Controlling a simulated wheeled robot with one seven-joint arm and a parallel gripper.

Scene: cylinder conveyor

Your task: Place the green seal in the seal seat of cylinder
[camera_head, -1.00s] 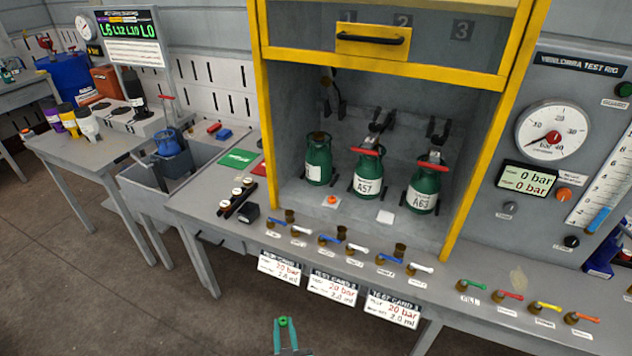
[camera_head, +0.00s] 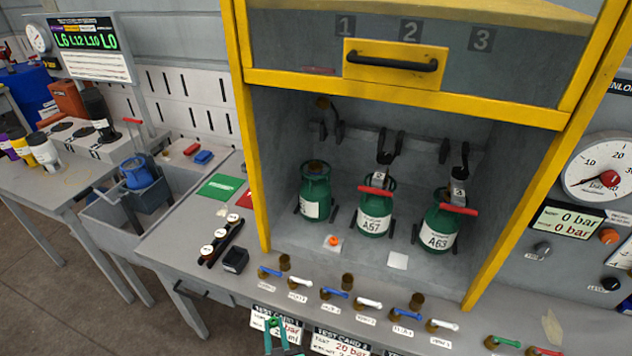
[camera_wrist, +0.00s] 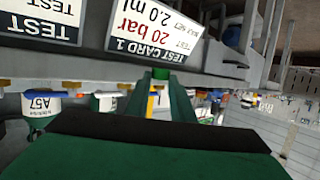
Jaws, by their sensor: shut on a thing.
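My gripper (camera_head: 276,326) is low in the head view, in front of the bench edge. It is shut on the small green seal (camera_head: 274,321); in the wrist view the seal (camera_wrist: 160,74) sits between the fingertips. Three green cylinders stand in the yellow-framed bay. The left cylinder (camera_head: 313,193) has a bare brown top and no red handle; the inside of its seat is too small to make out. Cylinder A57 (camera_head: 375,210) and cylinder A63 (camera_head: 440,228) each have a red handle and a fitting on top. My gripper is well apart from all of them.
The yellow frame (camera_head: 247,130) and its raised front panel (camera_head: 400,65) edge the bay. An orange piece (camera_head: 334,241) lies on a white card; another white card (camera_head: 398,260) is bare. Coloured valve levers (camera_head: 334,292) line the bench front. Test cards (camera_wrist: 150,40) hang below the edge.

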